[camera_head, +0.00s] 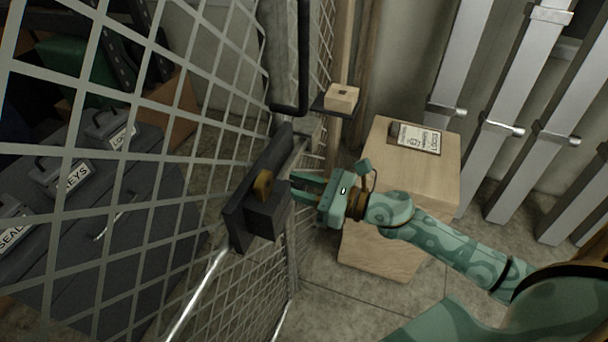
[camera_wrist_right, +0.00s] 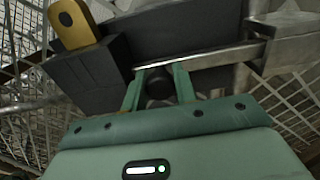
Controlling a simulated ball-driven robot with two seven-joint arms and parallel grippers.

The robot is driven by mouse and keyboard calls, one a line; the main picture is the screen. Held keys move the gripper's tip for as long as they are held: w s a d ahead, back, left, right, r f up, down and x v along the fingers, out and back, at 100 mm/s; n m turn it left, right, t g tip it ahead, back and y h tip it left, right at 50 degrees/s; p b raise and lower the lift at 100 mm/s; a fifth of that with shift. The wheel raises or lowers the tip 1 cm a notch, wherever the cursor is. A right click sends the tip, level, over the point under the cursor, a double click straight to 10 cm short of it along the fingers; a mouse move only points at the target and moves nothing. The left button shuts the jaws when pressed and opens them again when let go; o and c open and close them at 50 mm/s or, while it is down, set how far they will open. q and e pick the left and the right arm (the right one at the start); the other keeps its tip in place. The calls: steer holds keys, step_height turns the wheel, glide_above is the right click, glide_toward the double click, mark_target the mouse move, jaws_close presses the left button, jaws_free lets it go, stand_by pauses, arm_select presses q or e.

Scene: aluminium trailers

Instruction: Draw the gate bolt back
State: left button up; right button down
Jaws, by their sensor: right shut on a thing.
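The gate bolt's dark lock plate (camera_head: 245,200) is fixed to the mesh gate (camera_head: 150,130) left of centre in the head view. A dark box (camera_head: 266,215) and a brass tab (camera_head: 263,186) with a hole sit on it; the brass tab (camera_wrist_right: 74,24) also shows in the right wrist view. A flat metal bolt bar (camera_wrist_right: 205,60) runs from the dark block (camera_wrist_right: 90,75) toward the right. My right gripper (camera_head: 296,187) is shut on a round black knob (camera_wrist_right: 158,86) just below the bar. My left gripper is out of view.
Behind the mesh stand dark labelled cases (camera_head: 60,180). A wooden crate (camera_head: 385,245) with a labelled card (camera_head: 415,138) stands behind my right forearm. A small wooden block (camera_head: 342,97) rests on a dark shelf. Metal posts (camera_head: 515,110) line the right side.

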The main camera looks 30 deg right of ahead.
steer(key=c, duration=1.1)
jaws_free()
